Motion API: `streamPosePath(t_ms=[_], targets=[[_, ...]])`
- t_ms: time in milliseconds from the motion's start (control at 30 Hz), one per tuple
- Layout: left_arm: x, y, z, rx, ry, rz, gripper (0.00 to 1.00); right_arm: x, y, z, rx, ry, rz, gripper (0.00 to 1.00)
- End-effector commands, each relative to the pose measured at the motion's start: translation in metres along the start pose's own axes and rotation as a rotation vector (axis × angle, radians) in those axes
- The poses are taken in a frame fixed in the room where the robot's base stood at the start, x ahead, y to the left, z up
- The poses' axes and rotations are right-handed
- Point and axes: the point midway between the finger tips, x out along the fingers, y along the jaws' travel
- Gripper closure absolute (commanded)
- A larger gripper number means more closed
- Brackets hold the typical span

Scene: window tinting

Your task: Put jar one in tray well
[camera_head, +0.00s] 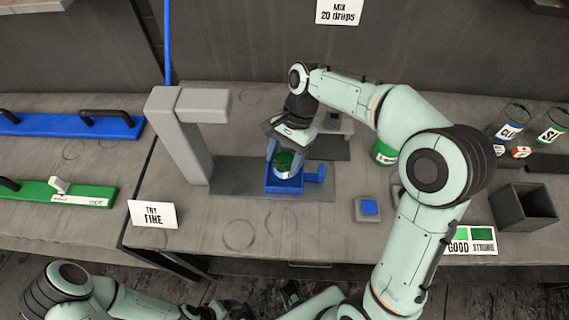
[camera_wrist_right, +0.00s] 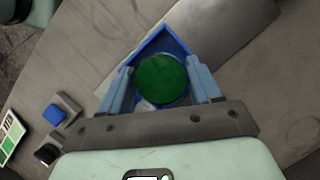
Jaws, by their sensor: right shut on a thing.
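The jar also shows in the right wrist view (camera_wrist_right: 162,79), inside the outline of the tray's blue walls (camera_wrist_right: 176,38). My right gripper (camera_head: 284,152) comes down from above, with a finger on each side of the jar, shut on it. The jar's lower part is hidden, so I cannot tell whether it touches the well's floor. My left arm shows at the bottom edge; its gripper's fingers are not clear.
The grey stand (camera_head: 180,140) rises left of the tray. A second green jar (camera_head: 384,152) stands right, partly behind my arm. A blue button (camera_head: 369,207), an open dark box (camera_head: 525,212) and labelled cups (camera_head: 510,122) are to the right. The front middle of the table is clear.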

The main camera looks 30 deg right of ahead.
Motion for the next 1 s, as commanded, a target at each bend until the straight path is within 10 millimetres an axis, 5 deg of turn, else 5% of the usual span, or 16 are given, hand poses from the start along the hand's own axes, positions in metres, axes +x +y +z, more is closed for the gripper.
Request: streamPosePath(t_ms=[200,567,600,1000], targets=[[0.006,-0.003,0.002,-0.001,-0.003,-0.001,0.12,0.029,0.001,-0.012,0.002,-0.001,0.002,0.74],[0.007,-0.003,0.002,-0.001,-0.003,-0.001,0.12,0.032,0.001,-0.013,0.001,-0.001,0.001,0.74],[0.006,-0.003,0.002,-0.001,-0.003,-0.001,0.12,0.031,0.000,-0.013,0.001,0.000,0.001,0.25],[0.004,-0.002,0.001,-0.001,-0.002,-0.001,0.12,0.023,0.000,-0.012,0.001,0.001,-0.002,0.25]])
